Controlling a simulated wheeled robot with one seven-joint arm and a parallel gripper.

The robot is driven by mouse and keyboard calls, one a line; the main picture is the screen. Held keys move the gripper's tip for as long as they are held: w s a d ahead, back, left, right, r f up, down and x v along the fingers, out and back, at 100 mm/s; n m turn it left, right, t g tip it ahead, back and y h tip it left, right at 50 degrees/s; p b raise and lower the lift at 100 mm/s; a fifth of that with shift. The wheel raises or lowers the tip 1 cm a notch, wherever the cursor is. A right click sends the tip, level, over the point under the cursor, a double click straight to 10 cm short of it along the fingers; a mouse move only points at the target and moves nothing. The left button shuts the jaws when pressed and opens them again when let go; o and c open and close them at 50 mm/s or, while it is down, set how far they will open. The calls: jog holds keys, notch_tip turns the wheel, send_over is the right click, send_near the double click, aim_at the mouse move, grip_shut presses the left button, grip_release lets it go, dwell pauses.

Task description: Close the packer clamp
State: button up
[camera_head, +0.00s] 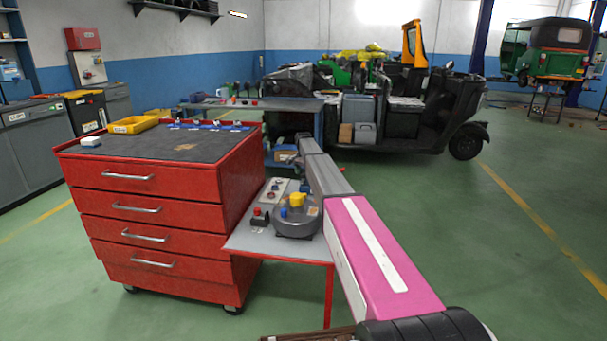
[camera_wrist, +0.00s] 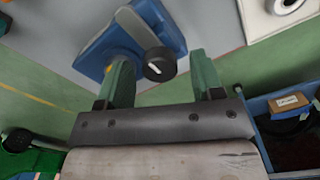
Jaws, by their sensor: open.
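A blue device with a pale metal bar and a round black knob, probably the packer clamp (camera_wrist: 103,48), stands near the edge of a grey surface in the wrist view. Whether its clamp is open or closed is not clear. My gripper (camera_wrist: 160,63) is open, with its two green fingers spread. The black knob shows in the gap between the fingers, and its left finger overlaps the device's lower edge. I cannot tell whether they touch. In the head view my arm reaches toward the workbench (camera_head: 248,104), and my gripper is not clearly visible there.
A red drawer cabinet (camera_head: 155,205) with a side shelf (camera_head: 248,240) stands left of my arm. The shelf holds a grey round pot (camera_head: 297,222). A blue bin (camera_wrist: 255,105) with a cardboard box (camera_wrist: 288,103) lies right of my gripper. Open floor (camera_head: 490,250) is at right.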

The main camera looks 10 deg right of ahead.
jog(key=shift+f, duration=0.1)
jog(key=c, duration=0.9)
jog(key=shift+c, duration=0.2)
jog(key=shift+n, duration=0.3)
jog(key=n, duration=0.3)
jog(key=shift+n, duration=0.4)
jog(key=n, duration=0.9)
jog(key=shift+n, duration=2.3)
